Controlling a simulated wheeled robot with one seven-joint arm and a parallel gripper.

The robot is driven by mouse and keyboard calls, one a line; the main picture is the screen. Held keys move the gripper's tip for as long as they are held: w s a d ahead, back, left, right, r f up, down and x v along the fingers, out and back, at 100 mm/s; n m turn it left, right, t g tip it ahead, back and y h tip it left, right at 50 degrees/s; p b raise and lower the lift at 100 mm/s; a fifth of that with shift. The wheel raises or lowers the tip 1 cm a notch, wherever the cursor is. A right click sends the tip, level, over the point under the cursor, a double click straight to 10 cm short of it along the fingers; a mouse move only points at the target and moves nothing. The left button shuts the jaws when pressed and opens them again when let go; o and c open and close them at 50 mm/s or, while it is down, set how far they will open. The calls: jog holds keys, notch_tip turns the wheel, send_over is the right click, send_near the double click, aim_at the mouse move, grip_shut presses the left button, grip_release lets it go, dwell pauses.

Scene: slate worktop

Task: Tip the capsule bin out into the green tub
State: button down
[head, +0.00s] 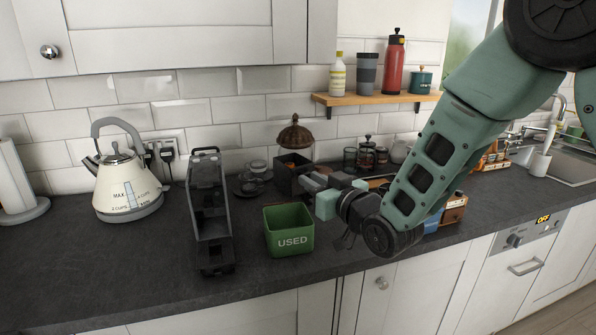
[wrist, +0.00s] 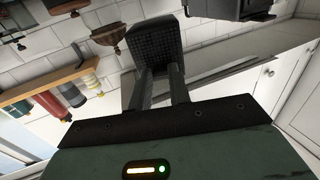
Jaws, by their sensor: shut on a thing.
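The capsule bin (head: 287,178) is a small dark open box, roughly upright, behind the green tub, with some orange-brown content showing inside. My gripper (head: 312,183) reaches it from the right and is shut on it. In the wrist view, the two fingers of my gripper (wrist: 160,88) close on the dark, textured bin (wrist: 158,45). I cannot tell how far the bin is above the worktop. The green tub (head: 289,241), marked USED, stands in front of the bin, to the left of my wrist. The tub's floor is hidden.
A tall dark machine (head: 210,215) stands left of the tub. A cream kettle (head: 127,185) stands further left. Jars (head: 366,155) stand at the back, below a wooden shelf (head: 375,98). A brown fluted dome (head: 295,135) is behind the bin. The front worktop is clear.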

jog(key=shift+a+r+y, duration=0.3)
jog(key=shift+a+r, duration=0.05)
jog(key=shift+a, duration=0.4)
jog(key=shift+a+f+m, duration=0.1)
jog(key=shift+f+m, duration=0.1)
jog(key=shift+m, duration=0.1)
notch_tip(320, 180, down, 7)
jog(key=m+p, duration=0.5)
jog(key=m, duration=2.2)
jog(key=shift+s+a+m+p, duration=0.35)
jog(key=shift+s+a+m, duration=0.05)
jog(key=shift+a, duration=0.05)
